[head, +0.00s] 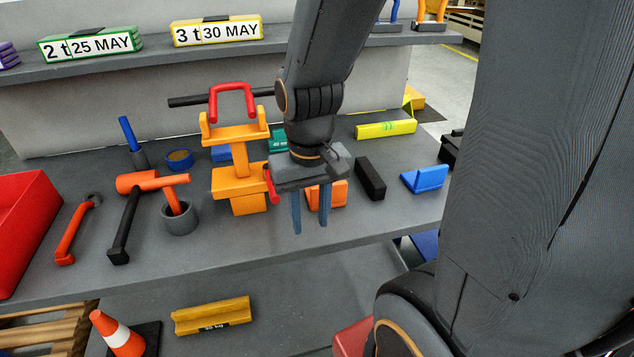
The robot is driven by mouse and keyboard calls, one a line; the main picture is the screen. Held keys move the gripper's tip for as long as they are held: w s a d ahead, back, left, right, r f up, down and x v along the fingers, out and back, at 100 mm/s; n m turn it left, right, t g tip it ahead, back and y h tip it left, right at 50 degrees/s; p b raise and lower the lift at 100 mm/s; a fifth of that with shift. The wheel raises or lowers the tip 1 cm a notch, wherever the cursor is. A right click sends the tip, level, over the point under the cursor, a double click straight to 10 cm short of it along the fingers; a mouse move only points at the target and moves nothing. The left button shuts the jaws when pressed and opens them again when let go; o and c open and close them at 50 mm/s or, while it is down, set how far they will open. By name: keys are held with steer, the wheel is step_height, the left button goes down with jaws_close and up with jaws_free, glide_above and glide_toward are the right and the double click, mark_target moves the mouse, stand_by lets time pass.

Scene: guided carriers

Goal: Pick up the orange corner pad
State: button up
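The orange corner pad (340,193) sits on the grey bench, partly hidden behind my gripper's fingers. My gripper (311,228) points down with its two blue-grey fingers apart and nothing visibly held. One finger overlaps the pad in the picture and the other is to its left. I cannot tell from this view how far the fingers are above the pad or in front of it.
An orange stand (236,150) with a red handle (232,88) is close left of my gripper. To the right are a black block (370,178), a blue corner pad (425,178) and a yellow level (386,129).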

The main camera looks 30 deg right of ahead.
steer(key=w+d+r+m+p, duration=0.1)
steer(key=w+d+m+p, duration=0.1)
steer(key=m, duration=0.4)
steer(key=w+d+r+m+p, duration=0.2)
steer(key=w+d+m, duration=0.2)
steer(key=m, duration=0.2)
steer(key=w+d+r+m+p, duration=0.1)
steer(key=w+d+m+p, duration=0.1)
steer(key=m, duration=0.4)
steer(key=shift+w+d+r+m+p, duration=0.15)
steer(key=shift+w+d+m+p, duration=0.25)
steer(key=shift+w+d, duration=0.6)
steer(key=shift+w+f, duration=0.1)
steer(key=shift+f, duration=0.45)
steer(key=shift+s+a+f+p, duration=0.2)
steer(key=shift+f+p, duration=0.35)
steer(key=shift+f, duration=1.15)
steer(key=shift+s+a+f+p, duration=0.15)
steer(key=shift+f+p, duration=0.35)
steer(key=shift+f, duration=1.2)
steer(key=shift+w, duration=0.1)
jaws_close()
